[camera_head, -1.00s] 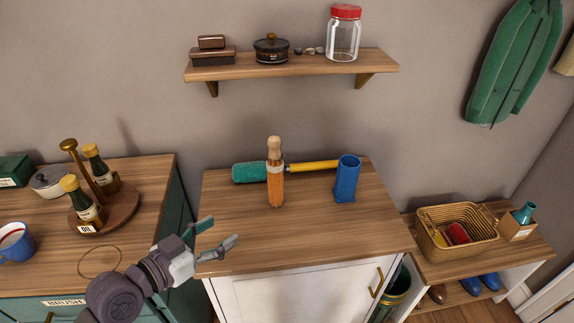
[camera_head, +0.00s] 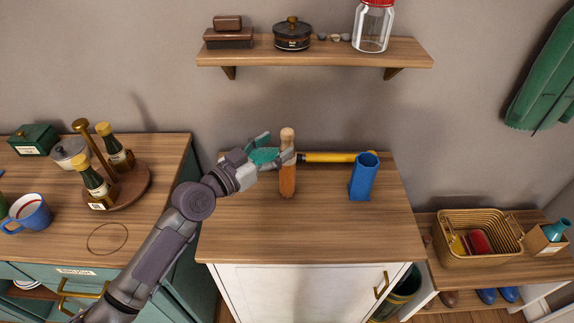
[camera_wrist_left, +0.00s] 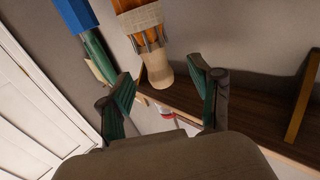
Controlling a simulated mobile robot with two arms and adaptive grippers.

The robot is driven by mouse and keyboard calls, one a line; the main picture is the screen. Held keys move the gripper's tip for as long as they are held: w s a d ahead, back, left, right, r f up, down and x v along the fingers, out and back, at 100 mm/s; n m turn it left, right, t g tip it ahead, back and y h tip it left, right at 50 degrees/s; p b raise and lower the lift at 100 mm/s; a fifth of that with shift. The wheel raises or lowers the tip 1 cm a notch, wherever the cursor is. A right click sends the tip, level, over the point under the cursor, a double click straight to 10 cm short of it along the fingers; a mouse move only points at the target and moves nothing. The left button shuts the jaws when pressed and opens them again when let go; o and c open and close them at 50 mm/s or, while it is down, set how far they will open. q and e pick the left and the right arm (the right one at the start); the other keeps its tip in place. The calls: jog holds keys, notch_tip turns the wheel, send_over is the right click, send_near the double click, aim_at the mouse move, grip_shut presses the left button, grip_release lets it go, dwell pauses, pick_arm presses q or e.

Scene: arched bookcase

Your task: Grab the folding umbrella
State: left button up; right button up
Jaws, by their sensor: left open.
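The folding umbrella (camera_head: 287,182) stands upright on the wooden cabinet top, with an orange body and a pale wooden handle at its upper end. My left gripper (camera_head: 275,149) is open at the umbrella's handle, just left of it in the head view. In the left wrist view the umbrella (camera_wrist_left: 140,20) comes in from the top, and its rounded handle end (camera_wrist_left: 158,72) shows between the two spread fingers. I cannot tell whether a finger touches it. My right gripper is not in view.
A wall shelf (camera_head: 320,52) hangs above. The cabinet top's front (camera_head: 300,235) is clear.

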aim_at(282, 142)
pick_arm(q)
jog(key=p+x, duration=0.1)
jog(key=x, duration=0.3)
jog(key=shift+s+d+r, duration=0.1)
jog(key=shift+r, duration=0.05)
jog(key=shift+d, duration=0.15)
jog(key=shift+c, duration=1.9)
jog(key=c, duration=0.8)
grip_shut()
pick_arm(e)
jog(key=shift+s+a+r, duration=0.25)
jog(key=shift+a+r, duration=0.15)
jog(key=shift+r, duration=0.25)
